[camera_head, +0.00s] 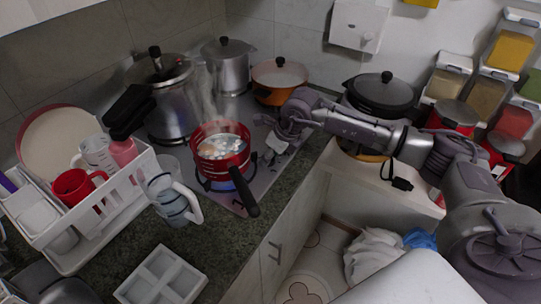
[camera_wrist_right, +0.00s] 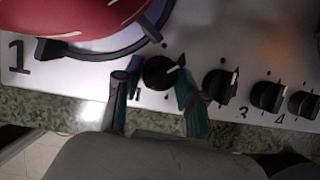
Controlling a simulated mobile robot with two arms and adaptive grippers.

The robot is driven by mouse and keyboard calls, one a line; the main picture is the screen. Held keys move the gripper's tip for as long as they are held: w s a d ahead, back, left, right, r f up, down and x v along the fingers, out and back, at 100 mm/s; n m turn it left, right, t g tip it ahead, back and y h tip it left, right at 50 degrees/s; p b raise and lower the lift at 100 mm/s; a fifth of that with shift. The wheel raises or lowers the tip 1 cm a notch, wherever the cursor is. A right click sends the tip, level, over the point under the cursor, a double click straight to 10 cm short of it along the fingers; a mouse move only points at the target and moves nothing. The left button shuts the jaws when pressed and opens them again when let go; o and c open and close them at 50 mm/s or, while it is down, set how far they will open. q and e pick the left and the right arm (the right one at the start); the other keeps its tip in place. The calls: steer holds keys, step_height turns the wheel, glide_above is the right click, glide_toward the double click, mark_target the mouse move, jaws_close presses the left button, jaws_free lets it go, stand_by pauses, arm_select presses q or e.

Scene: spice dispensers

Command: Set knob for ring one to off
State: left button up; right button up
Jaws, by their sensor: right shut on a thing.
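The stove top (camera_head: 262,148) carries a row of black knobs along its front edge. In the right wrist view, the knob for ring one (camera_wrist_right: 160,72) is the leftmost, with its white pointer mark toward the upper right. My right gripper (camera_wrist_right: 154,100) has one finger on each side of this knob and is shut on it. A red pot (camera_head: 219,149) steams on the front ring, with blue flame showing beneath. My left gripper is not in view.
Other knobs (camera_wrist_right: 218,85) stand close to the right of the right finger. A white dish rack (camera_head: 125,195) and a glass jug (camera_head: 168,197) stand left. An orange pan (camera_head: 279,75) sits behind.

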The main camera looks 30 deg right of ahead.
steer(key=shift+d+f+n+y+b, duration=0.1)
steer(key=shift+f+n+y+b, duration=0.15)
steer(key=shift+n+b, duration=0.55)
steer(key=shift+w+r+n+g+y+b, duration=0.15)
steer(key=shift+n+g+y+b, duration=0.3)
steer(key=shift+n+b, duration=0.75)
steer(key=n+g+b, duration=0.1)
steer(key=n+b, duration=0.1)
steer(key=n, duration=0.1)
steer(key=shift+w+d+y, duration=0.1)
steer(key=shift+y, duration=0.2)
steer(key=shift+r+n+g+b, duration=0.15)
steer(key=shift+n+g+b, duration=0.45)
steer(key=shift+n, duration=0.7)
steer(key=o, duration=1.1)
steer(key=shift+o, duration=0.2)
steer(key=v, duration=1.2)
steer(key=shift+d, duration=0.2)
